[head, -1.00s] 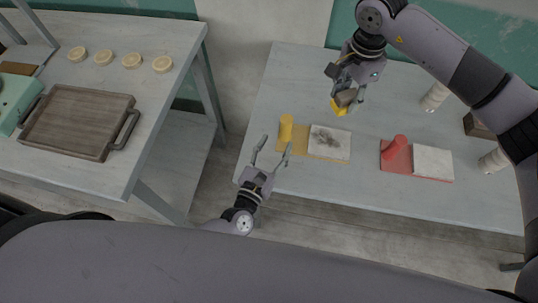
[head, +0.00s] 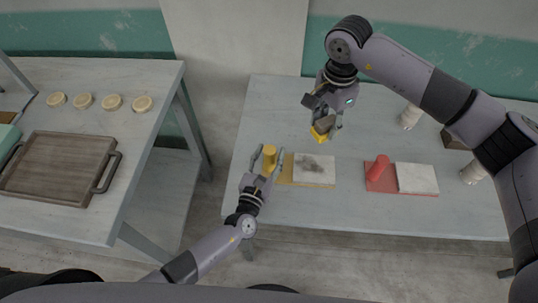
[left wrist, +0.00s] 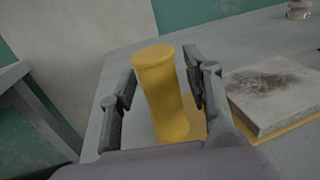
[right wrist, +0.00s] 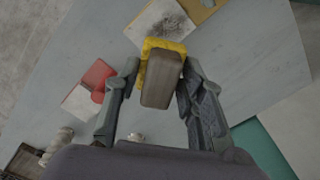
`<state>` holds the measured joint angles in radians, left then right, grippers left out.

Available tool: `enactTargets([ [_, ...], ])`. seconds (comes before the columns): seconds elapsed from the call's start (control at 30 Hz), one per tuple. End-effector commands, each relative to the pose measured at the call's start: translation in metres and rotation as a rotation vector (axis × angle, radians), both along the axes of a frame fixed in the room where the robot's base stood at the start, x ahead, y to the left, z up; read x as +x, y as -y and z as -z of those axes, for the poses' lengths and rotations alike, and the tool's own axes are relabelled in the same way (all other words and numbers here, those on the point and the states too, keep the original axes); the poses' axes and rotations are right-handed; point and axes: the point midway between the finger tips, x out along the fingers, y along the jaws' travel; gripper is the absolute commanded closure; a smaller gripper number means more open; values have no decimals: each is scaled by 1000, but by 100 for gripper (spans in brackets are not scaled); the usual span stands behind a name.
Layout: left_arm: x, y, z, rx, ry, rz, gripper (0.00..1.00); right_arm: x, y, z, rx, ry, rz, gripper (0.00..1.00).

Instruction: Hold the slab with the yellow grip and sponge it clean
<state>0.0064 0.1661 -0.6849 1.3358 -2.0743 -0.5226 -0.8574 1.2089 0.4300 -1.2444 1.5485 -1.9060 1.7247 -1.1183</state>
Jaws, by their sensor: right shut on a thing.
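The yellow grip (head: 269,159) is an upright cylinder at the left end of a yellow base board (head: 287,170). The slab (head: 315,168) on that board is pale with a dark smudge; it also shows in the left wrist view (left wrist: 275,92). My left gripper (head: 267,166) is open, its fingers on either side of the yellow grip (left wrist: 163,95), with gaps visible. My right gripper (head: 325,122) is shut on a sponge (head: 322,131), held above the table behind the slab. In the right wrist view the sponge (right wrist: 163,70) has a brown block and a yellow part.
A red board (head: 372,184) with a red grip (head: 378,168) and clean slab (head: 416,178) lies to the right. A side table at left holds a wooden tray (head: 60,165) and several round discs (head: 112,103).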

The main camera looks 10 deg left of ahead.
Motion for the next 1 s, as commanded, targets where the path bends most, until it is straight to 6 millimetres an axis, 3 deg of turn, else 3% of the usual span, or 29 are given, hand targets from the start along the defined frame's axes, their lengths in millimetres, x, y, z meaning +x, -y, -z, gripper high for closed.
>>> enactTargets([
  [0.63, 0, 0, 0, 0, 0, 0, 100, 0, 0, 0, 0, 0, 0, 89],
  [1.0, 0, 0, 0, 0, 0, 0, 100, 0, 0, 0, 0, 0, 0, 89],
])
